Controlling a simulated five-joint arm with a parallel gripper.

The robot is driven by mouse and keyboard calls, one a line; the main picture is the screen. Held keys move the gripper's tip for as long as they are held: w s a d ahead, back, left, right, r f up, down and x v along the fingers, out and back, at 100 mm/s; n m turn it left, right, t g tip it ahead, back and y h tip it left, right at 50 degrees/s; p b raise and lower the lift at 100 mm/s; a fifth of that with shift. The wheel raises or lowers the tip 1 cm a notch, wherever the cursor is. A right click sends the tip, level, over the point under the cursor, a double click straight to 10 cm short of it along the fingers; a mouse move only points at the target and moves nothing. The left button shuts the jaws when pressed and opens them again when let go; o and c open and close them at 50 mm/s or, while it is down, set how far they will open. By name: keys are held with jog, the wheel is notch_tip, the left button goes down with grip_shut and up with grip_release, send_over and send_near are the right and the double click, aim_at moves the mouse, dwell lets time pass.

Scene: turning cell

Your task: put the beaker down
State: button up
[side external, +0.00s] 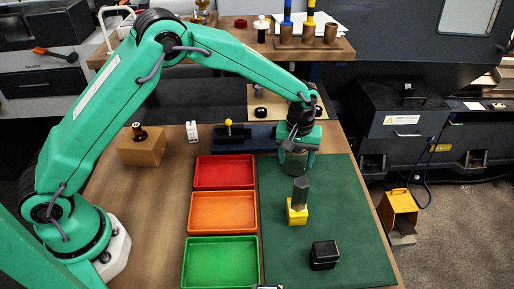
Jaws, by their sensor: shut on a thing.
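My gripper (296,158) is at the far end of the green mat (350,220), pointing down. Its fingers are shut on a dark, see-through beaker (292,167). The fingers hide part of the beaker. Whether its base touches the mat or hangs just above it I cannot tell.
On the mat stand a yellow block with a grey hexagonal bar (299,200) and a black box (324,255). Red (225,171), orange (223,211) and green trays (221,262) line the mat's left side. The mat's right part is clear.

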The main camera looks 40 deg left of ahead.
jog(key=shift+f, duration=0.1)
jog(key=o, duration=1)
notch_tip(320, 180, up, 12)
jog(key=shift+r, duration=0.15)
jog(key=shift+s+r, duration=0.1)
dwell(0.5)
